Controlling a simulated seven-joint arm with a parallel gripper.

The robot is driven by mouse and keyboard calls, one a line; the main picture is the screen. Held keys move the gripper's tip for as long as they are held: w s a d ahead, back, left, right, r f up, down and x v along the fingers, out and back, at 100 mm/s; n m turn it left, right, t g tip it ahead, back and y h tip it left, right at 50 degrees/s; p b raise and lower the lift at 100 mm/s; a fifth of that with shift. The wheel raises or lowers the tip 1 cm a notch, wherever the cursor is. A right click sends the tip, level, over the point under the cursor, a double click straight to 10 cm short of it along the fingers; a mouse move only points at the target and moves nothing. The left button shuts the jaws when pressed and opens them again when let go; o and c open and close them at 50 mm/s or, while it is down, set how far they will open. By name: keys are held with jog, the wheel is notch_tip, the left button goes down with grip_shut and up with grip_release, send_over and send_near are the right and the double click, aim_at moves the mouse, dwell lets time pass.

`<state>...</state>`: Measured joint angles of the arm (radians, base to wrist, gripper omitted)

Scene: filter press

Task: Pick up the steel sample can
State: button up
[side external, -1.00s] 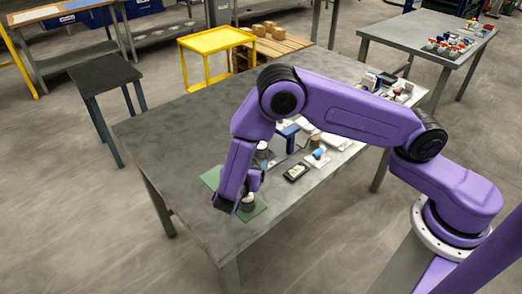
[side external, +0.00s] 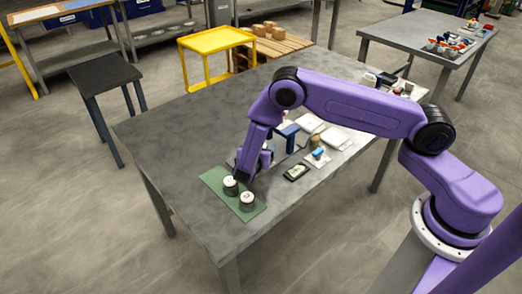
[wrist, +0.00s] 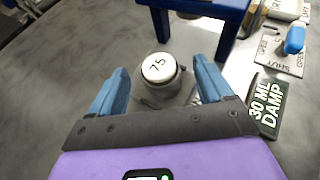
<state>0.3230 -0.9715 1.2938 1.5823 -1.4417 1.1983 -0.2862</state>
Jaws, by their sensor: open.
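A steel can (wrist: 160,75) with a white top marked "75" stands upright in the wrist view, ahead of my gripper and between the lines of its fingers. My gripper (wrist: 160,66) is open, with one blue finger on each side, and holds nothing. In the side view my gripper (side external: 246,176) is low over the table, just behind the green mat (side external: 213,176). It hides the "75" can there. Two other white-topped cans, one at the left (side external: 230,187) and one at the right (side external: 247,201), stand on the mat.
A blue stand (wrist: 205,8) rises just beyond the can. A dark display reading "30 ML DAMP" (wrist: 266,104) lies to the right. A plate with a blue lever (wrist: 294,40) is at the upper right. The table's left part (side external: 165,130) is clear.

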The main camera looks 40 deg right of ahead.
jog(key=shift+x, duration=1.4)
jog(key=shift+c, duration=0.3)
jog(key=c, duration=1.1)
jog(key=shift+o, duration=0.2)
